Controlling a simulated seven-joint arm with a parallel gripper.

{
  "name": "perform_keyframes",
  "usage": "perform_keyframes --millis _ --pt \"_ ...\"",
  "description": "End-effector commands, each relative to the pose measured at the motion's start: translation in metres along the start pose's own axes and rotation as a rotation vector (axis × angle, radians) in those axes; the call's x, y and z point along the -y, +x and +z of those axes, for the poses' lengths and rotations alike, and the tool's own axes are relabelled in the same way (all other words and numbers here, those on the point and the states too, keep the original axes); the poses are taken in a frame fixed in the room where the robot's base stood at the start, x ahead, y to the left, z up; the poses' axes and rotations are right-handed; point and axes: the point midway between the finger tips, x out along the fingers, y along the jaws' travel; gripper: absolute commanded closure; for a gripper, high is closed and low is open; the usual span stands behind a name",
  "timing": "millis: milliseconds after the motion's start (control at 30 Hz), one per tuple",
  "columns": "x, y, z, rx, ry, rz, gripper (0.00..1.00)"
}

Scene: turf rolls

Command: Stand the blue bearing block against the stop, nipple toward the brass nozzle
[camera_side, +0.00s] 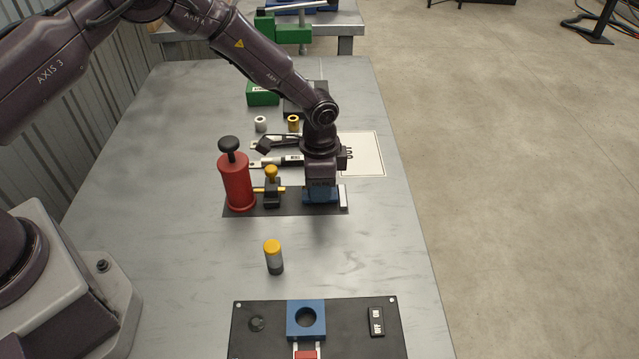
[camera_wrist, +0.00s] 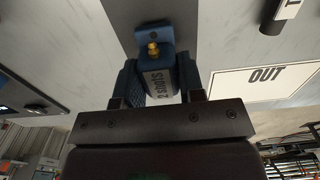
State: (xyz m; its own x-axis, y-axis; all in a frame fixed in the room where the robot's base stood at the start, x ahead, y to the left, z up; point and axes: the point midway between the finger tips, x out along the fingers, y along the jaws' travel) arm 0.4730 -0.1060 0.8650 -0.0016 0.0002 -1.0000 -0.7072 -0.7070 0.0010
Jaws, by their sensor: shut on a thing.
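My gripper (camera_side: 321,186) is low over the far black plate (camera_side: 285,208), shut on the blue bearing block (camera_side: 320,196). In the wrist view the block (camera_wrist: 154,68) sits between my two fingers (camera_wrist: 158,85), with a brass nipple (camera_wrist: 152,49) and a "2 shots" label. The pale upright stop (camera_side: 343,195) is just right of the block; whether they touch I cannot tell. The red pump (camera_side: 236,184) stands left, and the brass nozzle (camera_side: 279,189) on its black fitting (camera_side: 271,196) points toward the block. My gripper hides the block's upper part in the side view.
A yellow-capped cylinder (camera_side: 273,257) stands nearer on the bench. A black board (camera_side: 260,341) at the front holds another blue block (camera_side: 291,320) with a round hole. A white "OUT" sheet (camera_side: 368,160), small rings and a green box (camera_side: 263,94) lie behind.

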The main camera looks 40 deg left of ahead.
Motion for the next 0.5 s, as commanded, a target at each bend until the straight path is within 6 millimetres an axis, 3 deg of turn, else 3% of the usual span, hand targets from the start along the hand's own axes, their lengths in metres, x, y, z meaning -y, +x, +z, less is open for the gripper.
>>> perform_keyframes --millis 433,467,500 --pt "0.0006 0.0071 -0.0007 -0.004 0.000 -0.002 1.00" --pt "0.0004 0.0072 -0.0003 -0.002 0.000 -0.002 0.57" --pt "0.0004 0.0071 -0.0003 -0.002 0.000 -0.002 0.48"
